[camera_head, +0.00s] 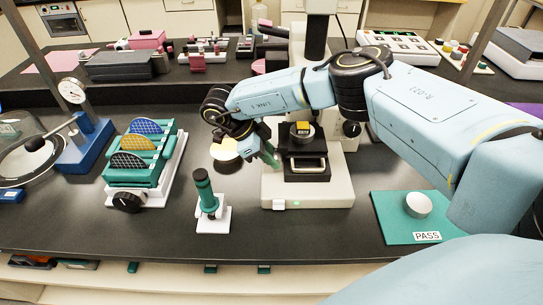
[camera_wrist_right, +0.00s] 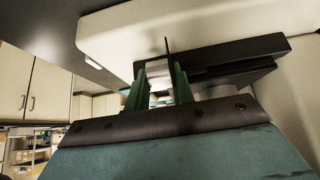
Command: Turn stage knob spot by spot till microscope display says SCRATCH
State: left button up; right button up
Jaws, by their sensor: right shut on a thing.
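The microscope (camera_head: 335,185) stands mid-table with a white base and a black stage (camera_head: 312,168). A yellow-topped round sample (camera_head: 302,128) sits on the stage. My right gripper (camera_head: 273,160) reaches to the stage's left side. In the right wrist view, its two green fingers (camera_wrist_right: 158,88) are shut on a small pale part, which I take to be the stage knob (camera_wrist_right: 158,74), beside the dark stage (camera_wrist_right: 225,60). In the head view the gripper hides the knob. I cannot make out any display wording. My left gripper is not in view.
A green wafer rack (camera_head: 165,165) and a blue dial gauge stand (camera_head: 88,143) are on the left. A small green-handled tool on a white base (camera_head: 211,218) stands in front. A green PASS mat (camera_head: 385,230) with a pale disc (camera_head: 418,204) lies on the right.

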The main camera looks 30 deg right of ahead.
jog(key=o, duration=1)
jog(key=b+v, duration=0.2)
jog(key=v, duration=1.1)
jog(key=shift+r, duration=0.2)
